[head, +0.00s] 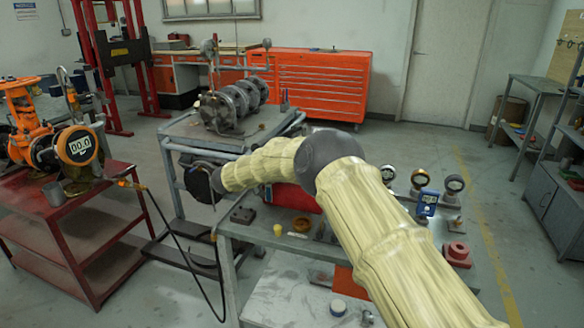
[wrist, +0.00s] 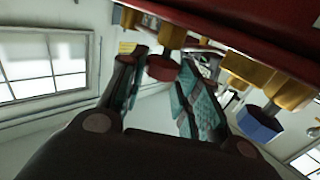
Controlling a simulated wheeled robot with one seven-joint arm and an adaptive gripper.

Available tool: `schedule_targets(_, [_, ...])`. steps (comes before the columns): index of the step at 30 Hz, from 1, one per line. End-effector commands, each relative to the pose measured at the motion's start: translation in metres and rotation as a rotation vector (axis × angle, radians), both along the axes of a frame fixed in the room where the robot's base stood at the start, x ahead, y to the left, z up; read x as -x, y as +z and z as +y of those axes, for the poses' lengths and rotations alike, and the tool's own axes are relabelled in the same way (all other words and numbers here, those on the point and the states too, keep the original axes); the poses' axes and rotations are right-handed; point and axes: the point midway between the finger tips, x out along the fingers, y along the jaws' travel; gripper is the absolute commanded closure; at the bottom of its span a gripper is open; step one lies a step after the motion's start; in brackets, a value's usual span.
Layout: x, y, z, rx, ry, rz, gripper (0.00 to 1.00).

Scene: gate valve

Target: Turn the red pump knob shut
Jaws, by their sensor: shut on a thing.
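In the wrist view, the red knob (wrist: 163,68) is a small round dark-red cap under a gold fitting. My gripper (wrist: 164,63) is shut on it, with one teal-padded finger at each side. Above it runs a dark red body (wrist: 250,35) carrying gold fittings. A blue knob (wrist: 260,122) hangs from another gold fitting to the right, outside the fingers. In the head view my arm crosses the bench and hides most of a red object (head: 293,197). I cannot make out the knob there.
The grey bench (head: 262,246) holds gauges (head: 420,178), a blue meter (head: 427,203) and a red block (head: 458,254). A cart with a flanged valve (head: 228,108) stands behind. A red cart (head: 85,240) stands left. Open floor lies to the right.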

Motion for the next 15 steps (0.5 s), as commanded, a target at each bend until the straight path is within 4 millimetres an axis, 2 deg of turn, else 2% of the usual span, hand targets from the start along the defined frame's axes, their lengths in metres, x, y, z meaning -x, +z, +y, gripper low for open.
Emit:
schedule_targets(8, [-0.001, 0.0023, -0.0011, 0.001, -0.001, -0.004, 0.91])
schedule_targets(9, [-0.001, 0.0023, -0.0011, 0.001, -0.001, -0.004, 0.66])
schedule_targets(12, [-0.0008, 0.002, -0.001, 0.001, 0.0, -0.003, 0.47])
schedule_targets(15, [-0.0007, 0.0014, -0.0008, 0.001, 0.0, -0.003, 0.46])
